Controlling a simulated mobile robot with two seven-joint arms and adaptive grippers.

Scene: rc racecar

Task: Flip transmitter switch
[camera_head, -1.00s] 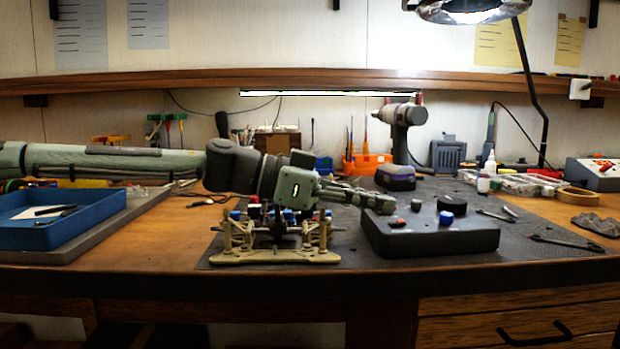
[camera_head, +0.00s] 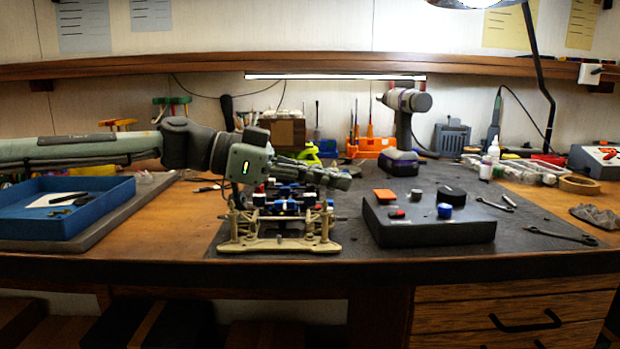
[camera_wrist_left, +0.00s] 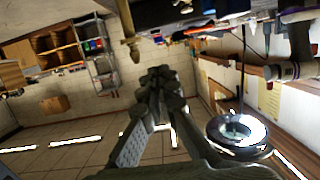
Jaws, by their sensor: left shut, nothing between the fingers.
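The transmitter (camera_head: 430,234) is a dark box on the mat at right of centre. Its top carries an orange rocker-like piece (camera_head: 384,195), a small red switch (camera_head: 397,213), a grey knob (camera_head: 417,196), a blue knob (camera_head: 444,210) and a black dial (camera_head: 451,195). My left gripper (camera_head: 341,180) is shut and empty, left of the transmitter and apart from it, above the racecar chassis (camera_head: 280,243). Its closed fingers also show in the left wrist view (camera_wrist_left: 160,80). My right gripper is not in view.
A blue tray (camera_head: 65,222) lies at the left. A drill (camera_head: 405,125) stands behind the transmitter. Wrenches (camera_head: 562,236) lie to its right on the dark mat (camera_head: 345,235). A lamp arm (camera_head: 540,80) rises at the back right.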

